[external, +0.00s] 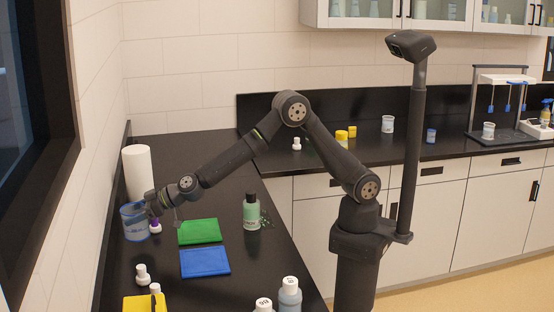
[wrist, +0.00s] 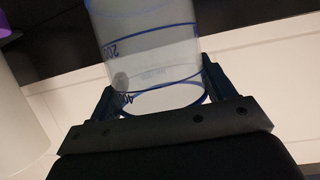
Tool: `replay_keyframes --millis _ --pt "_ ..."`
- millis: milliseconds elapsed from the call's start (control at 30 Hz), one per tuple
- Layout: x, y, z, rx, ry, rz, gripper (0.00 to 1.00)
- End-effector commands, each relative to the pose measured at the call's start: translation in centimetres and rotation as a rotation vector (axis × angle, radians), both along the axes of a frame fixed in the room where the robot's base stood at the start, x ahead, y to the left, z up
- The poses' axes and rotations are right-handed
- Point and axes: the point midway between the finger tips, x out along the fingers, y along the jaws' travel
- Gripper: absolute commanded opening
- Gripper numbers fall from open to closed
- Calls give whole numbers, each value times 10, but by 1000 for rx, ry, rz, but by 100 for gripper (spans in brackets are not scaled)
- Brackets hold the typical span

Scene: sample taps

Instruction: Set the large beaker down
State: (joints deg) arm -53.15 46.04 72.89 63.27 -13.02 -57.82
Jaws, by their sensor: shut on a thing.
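The large beaker (external: 135,226) is a clear vessel with blue rim and markings, at the left end of the dark counter in the external view. In the wrist view the beaker (wrist: 152,50) lies between the jaws, with blue graduations on its wall. My gripper (external: 150,205) is shut on the beaker's upper part, reaching from the right. It also shows in the wrist view (wrist: 158,95), one finger on each side of the glass. The beaker looks roughly upright. I cannot tell whether its base touches the counter.
A white paper roll (external: 137,172) stands just behind the beaker. A small purple-and-white bottle (external: 155,227) is close to its right. A green mat (external: 200,231) and a blue mat (external: 205,262) lie further right. A green bottle (external: 251,213) and several white-capped bottles stand around.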

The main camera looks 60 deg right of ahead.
Motion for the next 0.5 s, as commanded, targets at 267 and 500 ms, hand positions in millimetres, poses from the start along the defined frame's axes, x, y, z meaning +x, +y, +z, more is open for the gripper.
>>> replay_keyframes --millis 267,500 --pt "-4 13 -15 -1 0 -2 53" --pt "-4 13 -42 -1 1 -1 53"
